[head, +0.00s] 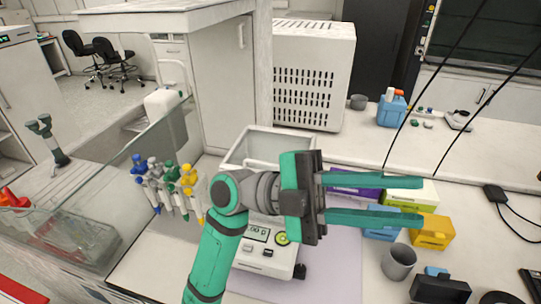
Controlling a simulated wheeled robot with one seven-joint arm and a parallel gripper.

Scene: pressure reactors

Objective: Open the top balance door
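The balance (262,262) is a white instrument with a small lit display and a green-ringed button, standing on the bench in the middle of the head view. Its box-shaped draft shield (240,152) rises behind my arm, with the pale rim of its top in view. I cannot tell whether the top door is open or shut. My gripper (421,200) is in front of and above the balance, its two long green fingers pointing right. The fingers are apart with nothing between them. My arm and gripper hide much of the shield's middle and right side.
Pipettes (168,185) stand on a rack left of the balance, beside a clear glass panel (130,165). Purple, green, blue and yellow boxes (433,232) and a grey cup (398,262) are on the right. A perforated white cabinet (312,70) stands behind. Some bench at the right is clear.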

